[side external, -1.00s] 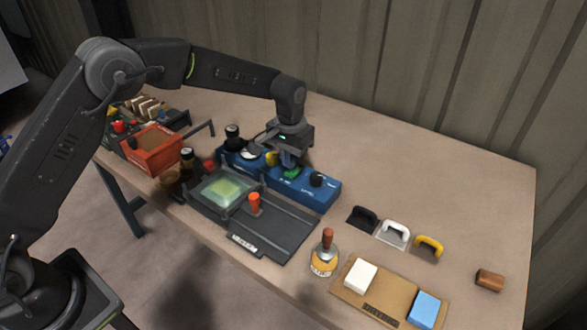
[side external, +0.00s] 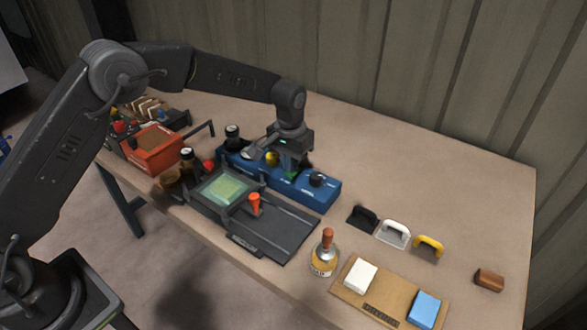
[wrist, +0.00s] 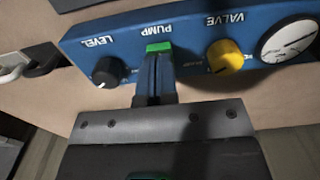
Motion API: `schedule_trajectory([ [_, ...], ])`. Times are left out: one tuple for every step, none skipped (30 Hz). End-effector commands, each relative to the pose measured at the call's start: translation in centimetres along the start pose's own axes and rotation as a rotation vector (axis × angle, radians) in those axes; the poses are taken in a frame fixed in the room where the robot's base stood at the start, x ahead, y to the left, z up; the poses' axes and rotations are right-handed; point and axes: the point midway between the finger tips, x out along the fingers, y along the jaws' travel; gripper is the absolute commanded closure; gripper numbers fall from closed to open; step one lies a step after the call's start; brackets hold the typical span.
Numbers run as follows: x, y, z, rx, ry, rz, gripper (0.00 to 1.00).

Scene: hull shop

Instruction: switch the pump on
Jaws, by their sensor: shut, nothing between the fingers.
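The blue control panel (side external: 322,193) lies on the bench. In the wrist view the panel (wrist: 200,28) carries the green pump switch (wrist: 158,47) under the label PUMP. My gripper (wrist: 155,62) is shut and empty, with its fingertips right at the near edge of the green switch. I cannot tell whether they press on it. In the side view my gripper (side external: 290,170) is over the middle of the panel and hides most of the switch. Whether the switch is on or off cannot be seen.
A black level knob (wrist: 105,71) and a yellow valve knob (wrist: 223,56) flank the switch, with a gauge (wrist: 288,40) beyond. The bench behind is clear.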

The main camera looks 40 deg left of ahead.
Motion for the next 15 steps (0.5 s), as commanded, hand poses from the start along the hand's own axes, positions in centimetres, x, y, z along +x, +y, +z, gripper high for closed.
schedule_trajectory([
  [0.11, 0.00, 0.01, 0.000, -0.001, 0.000, 1.00],
  [0.15, 0.00, 0.01, 0.000, -0.001, 0.000, 1.00],
  [0.21, 0.00, 0.01, 0.000, 0.000, 0.000, 1.00],
  [0.25, 0.00, 0.01, 0.000, 0.000, 0.000, 1.00],
  [0.29, 0.00, 0.00, 0.000, 0.000, 0.000, 1.00],
  [0.35, 0.00, 0.00, 0.000, 0.000, 0.000, 1.00],
  [0.39, 0.00, 0.00, 0.000, 0.000, 0.000, 1.00],
  [0.43, 0.00, 0.00, 0.000, 0.000, 0.000, 1.00],
  [0.49, 0.00, 0.00, 0.000, 0.000, 0.000, 1.00],
  [0.53, 0.00, 0.00, 0.000, 0.000, 0.000, 1.00],
  [0.57, 0.00, 0.00, 0.000, 0.000, 0.000, 1.00],
  [0.62, 0.00, 0.00, 0.000, 0.000, 0.000, 1.00],
  [0.66, 0.00, 0.00, 0.000, 0.000, 0.000, 1.00],
  [0.70, 0.00, 0.00, 0.000, 0.000, 0.000, 1.00],
  [0.76, 0.00, 0.00, 0.000, 0.000, 0.000, 1.00],
])
